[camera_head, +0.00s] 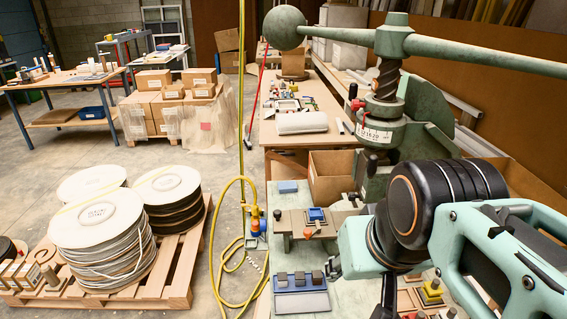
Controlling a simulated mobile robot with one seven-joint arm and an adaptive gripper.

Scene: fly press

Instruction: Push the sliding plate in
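The fly press (385,130) stands at the right, green, with a dark screw and a long lever ending in a ball. Below and left of its frame is a grey-brown fixture (297,222) with a small blue block (317,214) and an orange knob (308,233). I cannot tell for sure which part is the sliding plate; it may belong to this fixture. My teal and black arm covers the right front and hides part of the press bed. A dark part below its joint may be my gripper (386,298); its fingers are not clear, and no contact with the fixture shows.
A blue tray with grey blocks (301,281) lies in front of the fixture. A cardboard box (331,177) stands behind it. A yellow hose (229,268) hangs at the bench's left. A pallet (184,262) with round stacks stands on the left floor.

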